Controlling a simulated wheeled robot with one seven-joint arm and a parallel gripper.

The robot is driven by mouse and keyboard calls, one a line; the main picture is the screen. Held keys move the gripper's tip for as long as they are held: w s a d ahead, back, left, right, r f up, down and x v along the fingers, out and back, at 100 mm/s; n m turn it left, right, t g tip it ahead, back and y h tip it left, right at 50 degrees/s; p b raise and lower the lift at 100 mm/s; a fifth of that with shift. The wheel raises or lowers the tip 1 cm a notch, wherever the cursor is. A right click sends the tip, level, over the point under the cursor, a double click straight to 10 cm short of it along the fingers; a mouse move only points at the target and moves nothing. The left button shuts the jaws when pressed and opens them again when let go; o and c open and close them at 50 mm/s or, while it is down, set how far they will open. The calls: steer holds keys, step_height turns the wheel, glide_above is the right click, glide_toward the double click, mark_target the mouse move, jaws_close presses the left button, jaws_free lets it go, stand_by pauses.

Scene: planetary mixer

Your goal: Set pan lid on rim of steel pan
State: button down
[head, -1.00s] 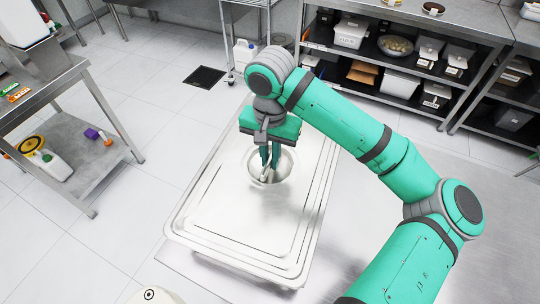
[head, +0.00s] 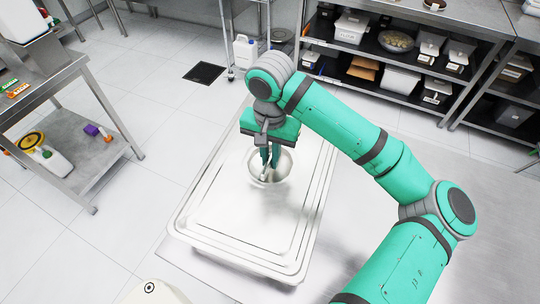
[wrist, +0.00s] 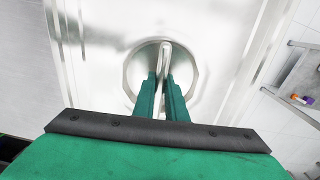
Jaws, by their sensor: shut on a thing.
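The pan lid (head: 225,215) is a broad, shiny rectangular steel cover with a round recess and a bar handle in it. My gripper (head: 268,168) reaches down into the recess and is shut on the handle. In the wrist view, the two green fingers of my gripper (wrist: 164,80) close on either side of the lid's handle (wrist: 164,55). The steel pan (head: 232,262) is nearly all hidden under the lid; only an edge shows at the near side. The lid looks level and lined up with it. I cannot tell whether a thin gap is left between them.
A steel table (head: 385,225) extends to the right, with bare room. A metal shelf unit (head: 475,45) with boxes and bowls stands at the back right. A side table (head: 75,75) with bottles on its lower shelf stands at the left.

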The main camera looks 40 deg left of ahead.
steer(key=shift+f, duration=0.15)
steer(key=c, duration=1.7)
jaws_free()
step_height(320, 180, up, 11)
steer(key=shift+f, duration=0.1)
steer(key=shift+w, duration=0.1)
